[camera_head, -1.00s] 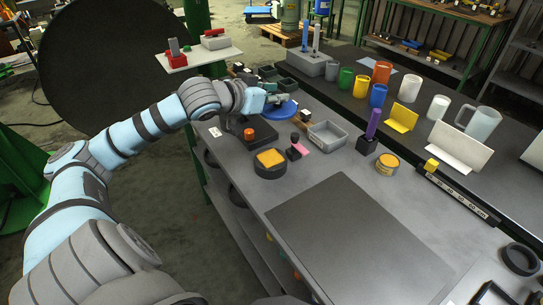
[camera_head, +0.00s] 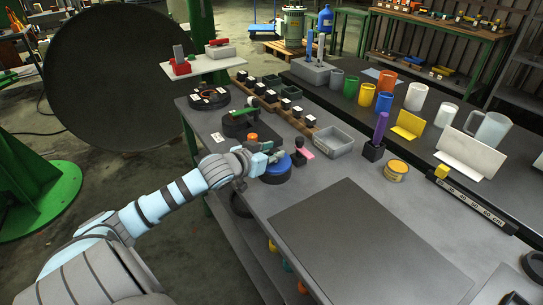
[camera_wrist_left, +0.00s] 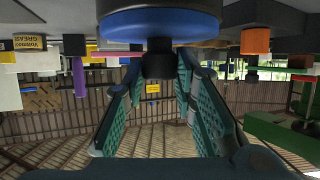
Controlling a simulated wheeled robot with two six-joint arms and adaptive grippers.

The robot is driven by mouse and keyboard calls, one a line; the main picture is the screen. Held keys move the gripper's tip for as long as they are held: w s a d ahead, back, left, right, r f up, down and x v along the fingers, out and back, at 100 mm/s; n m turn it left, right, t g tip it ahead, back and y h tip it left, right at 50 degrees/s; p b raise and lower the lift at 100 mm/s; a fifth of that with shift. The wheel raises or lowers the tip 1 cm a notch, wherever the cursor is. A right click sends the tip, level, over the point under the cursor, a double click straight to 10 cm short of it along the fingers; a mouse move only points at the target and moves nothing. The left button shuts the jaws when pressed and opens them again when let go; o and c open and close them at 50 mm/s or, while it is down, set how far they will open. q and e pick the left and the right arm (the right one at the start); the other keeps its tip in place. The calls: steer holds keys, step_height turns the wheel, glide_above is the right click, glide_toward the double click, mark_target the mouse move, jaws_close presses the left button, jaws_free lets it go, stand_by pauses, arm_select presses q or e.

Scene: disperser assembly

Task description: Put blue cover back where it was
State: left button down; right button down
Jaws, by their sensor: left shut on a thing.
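The blue cover (camera_head: 281,166) is a round lid directly over the black round container (camera_head: 270,179), whose yellow contents are hidden. I cannot tell whether it rests fully on the rim. My left gripper (camera_head: 271,157) reaches in from the left and is shut on the cover. In the left wrist view, which appears upside down, the blue cover (camera_wrist_left: 165,24) fills the top, and its black knob (camera_wrist_left: 160,58) sits between my left fingertips. My right gripper is not in view.
An orange-topped part on a black base (camera_head: 252,137) stands just behind the gripper. A black stamp-like piece (camera_head: 298,157) and pink block (camera_head: 306,154) are close to the right. A grey bin (camera_head: 334,141) is beyond. The dark mat (camera_head: 370,240) in front is bare.

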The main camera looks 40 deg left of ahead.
arm_select(q)
steer(key=c, duration=1.3)
jaws_free()
steer(key=shift+s+r, duration=0.1)
